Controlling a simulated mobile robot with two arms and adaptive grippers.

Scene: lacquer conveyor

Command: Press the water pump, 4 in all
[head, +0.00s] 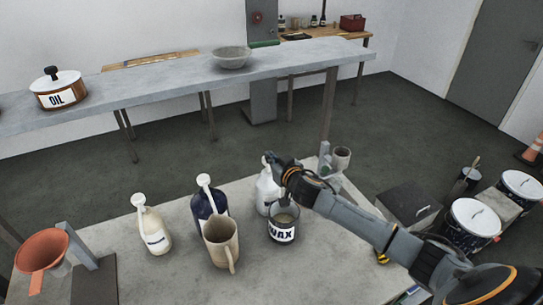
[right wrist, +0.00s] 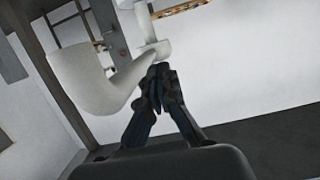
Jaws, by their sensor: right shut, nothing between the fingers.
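Three pump bottles stand on the near table: a cream one (head: 152,226), a dark blue one (head: 205,205) and a white one (head: 265,195). I cannot read which label says water. My right gripper (head: 271,159) is shut and empty at the top of the white bottle, hiding part of its pump head. My left gripper is not in view.
A tan pitcher (head: 221,243) stands before the blue bottle, and a pot marked WAX (head: 283,229) before the white one. An orange funnel (head: 42,252) is at the left. A grey cup (head: 342,158) is near the table's far right corner. A bench (head: 170,80) stands behind.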

